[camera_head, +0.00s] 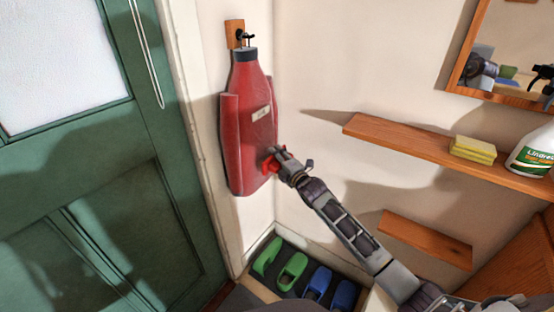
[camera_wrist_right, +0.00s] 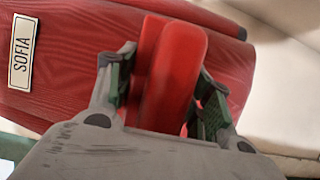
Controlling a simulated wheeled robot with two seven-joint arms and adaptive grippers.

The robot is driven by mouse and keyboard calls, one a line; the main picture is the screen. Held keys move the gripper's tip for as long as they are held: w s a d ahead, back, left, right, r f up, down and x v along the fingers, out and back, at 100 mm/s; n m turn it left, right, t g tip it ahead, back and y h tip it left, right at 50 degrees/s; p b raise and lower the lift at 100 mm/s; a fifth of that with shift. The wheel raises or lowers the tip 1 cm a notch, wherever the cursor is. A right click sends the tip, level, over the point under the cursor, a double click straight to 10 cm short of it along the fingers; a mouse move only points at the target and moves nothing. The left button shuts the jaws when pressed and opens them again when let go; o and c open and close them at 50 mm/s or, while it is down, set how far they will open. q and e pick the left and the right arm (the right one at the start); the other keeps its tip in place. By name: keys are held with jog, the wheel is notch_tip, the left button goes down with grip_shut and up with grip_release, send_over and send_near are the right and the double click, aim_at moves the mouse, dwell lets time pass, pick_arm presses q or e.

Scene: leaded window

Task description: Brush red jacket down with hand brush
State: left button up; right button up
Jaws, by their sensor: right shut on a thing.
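The red jacket (camera_head: 247,130) hangs on a wall hook (camera_head: 246,36) beside the green door. It has a white name tag (camera_head: 261,113), which reads SOFIA in the right wrist view (camera_wrist_right: 22,52). My right gripper (camera_head: 278,157) is at the jacket's lower right side, shut on a smooth, brighter red thing, seemingly the hand brush (camera_wrist_right: 175,65). In the right wrist view it stands between the two fingers, in front of the jacket. Its bristles are hidden, and I cannot tell whether it touches the cloth. My left gripper is not in view.
A wooden shelf (camera_head: 400,140) on the right holds a yellow sponge (camera_head: 473,150) and a white bottle (camera_head: 533,155). A lower shelf (camera_head: 425,240) is bare. A mirror (camera_head: 500,50) hangs above. Green shoes (camera_head: 290,271) and blue shoes (camera_head: 317,284) sit below. The green door (camera_head: 100,180) is left.

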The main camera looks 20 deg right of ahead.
jog(key=shift+w+a, duration=0.35)
jog(key=shift+w, duration=0.1)
dwell(0.8)
notch_tip(320, 180, down, 4)
jog(key=shift+b, duration=1.05)
jog(key=shift+r, duration=0.15)
jog(key=shift+r+p, duration=1.95)
jog(key=shift+p, duration=0.05)
jog(key=shift+f, duration=0.2)
jog(key=shift+w+f+b, duration=0.1)
jog(key=shift+f+b, duration=1.05)
jog(key=shift+f, duration=0.75)
